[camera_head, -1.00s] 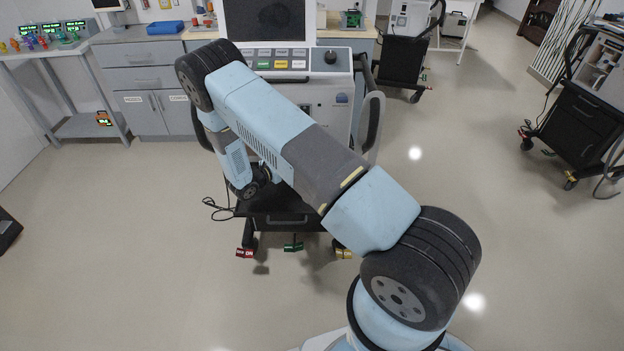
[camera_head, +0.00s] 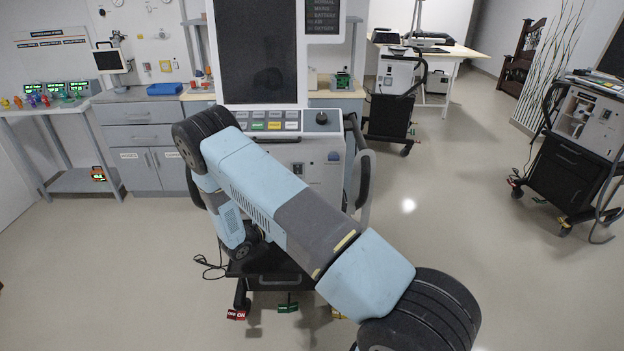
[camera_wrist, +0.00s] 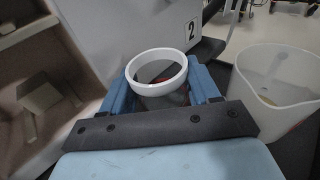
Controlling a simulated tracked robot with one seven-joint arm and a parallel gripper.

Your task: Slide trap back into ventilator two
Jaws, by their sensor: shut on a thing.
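The trap (camera_wrist: 158,89), a clear cup with a thick white rim, is held upright between the blue fingers of my gripper (camera_wrist: 160,82) in the wrist view. The gripper is shut on it. Ventilator two (camera_wrist: 130,30) shows as a pale wall with a "2" label close behind the trap. A beige recess with a small block inside lies left of the gripper, and the trap is apart from it. In the head view the ventilator (camera_head: 322,160) stands straight ahead, partly hidden by my arm. My gripper and the trap are hidden there.
A clear open container (camera_wrist: 283,85) stands close to the right of the gripper. In the head view, another ventilator cart (camera_head: 575,150) stands at the right. A side table (camera_head: 70,180) and grey cabinets (camera_head: 150,155) line the back left. Open floor lies on both sides.

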